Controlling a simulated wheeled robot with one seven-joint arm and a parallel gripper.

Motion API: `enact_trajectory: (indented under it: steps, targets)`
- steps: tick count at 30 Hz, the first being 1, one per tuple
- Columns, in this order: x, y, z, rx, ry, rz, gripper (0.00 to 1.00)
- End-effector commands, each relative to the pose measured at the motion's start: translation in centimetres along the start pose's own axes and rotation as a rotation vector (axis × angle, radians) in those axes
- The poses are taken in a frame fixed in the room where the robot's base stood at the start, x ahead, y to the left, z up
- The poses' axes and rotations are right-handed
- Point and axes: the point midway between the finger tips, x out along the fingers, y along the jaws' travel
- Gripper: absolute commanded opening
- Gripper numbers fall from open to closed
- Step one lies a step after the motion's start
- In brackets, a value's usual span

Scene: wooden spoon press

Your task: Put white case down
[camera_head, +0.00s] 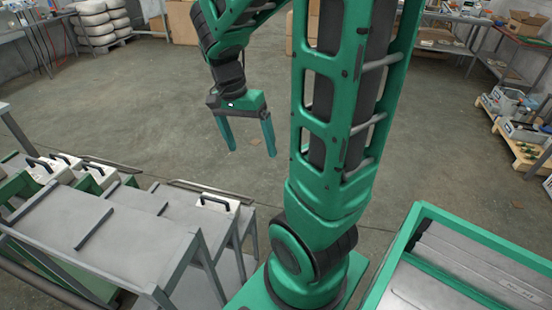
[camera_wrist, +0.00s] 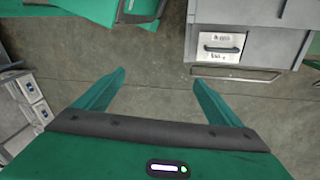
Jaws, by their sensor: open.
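A white case (camera_head: 216,204) with a dark handle sits at the right end of the grey bench at the left in the head view. A white case (camera_wrist: 220,47) with a black handle and a label also shows at the upper right of the wrist view, on a grey surface. My gripper (camera_head: 250,150) hangs in the air over open floor, to the right of and beyond the bench. Its fingers are apart, with nothing between them. In the wrist view my gripper (camera_wrist: 158,78) has only floor between its fingers, and the case lies apart from them.
More white cases (camera_head: 98,171) with black handles stand at the far left by the grey bench (camera_head: 120,235). A green-framed rack (camera_head: 440,275) is at the lower right. Boxes on a pallet (camera_head: 522,150) stand at the right. The middle floor is clear.

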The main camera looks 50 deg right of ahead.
Motion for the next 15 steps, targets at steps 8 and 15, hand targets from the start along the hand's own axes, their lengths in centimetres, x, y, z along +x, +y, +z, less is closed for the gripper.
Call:
enact_trajectory:
  steps: [8, 15]
  targets:
    - [-1.2, 7.6, 2.7, -0.465, -0.017, -0.121, 0.89]
    - [-0.8, 10.7, 4.6, -0.724, -0.010, -0.194, 0.89]
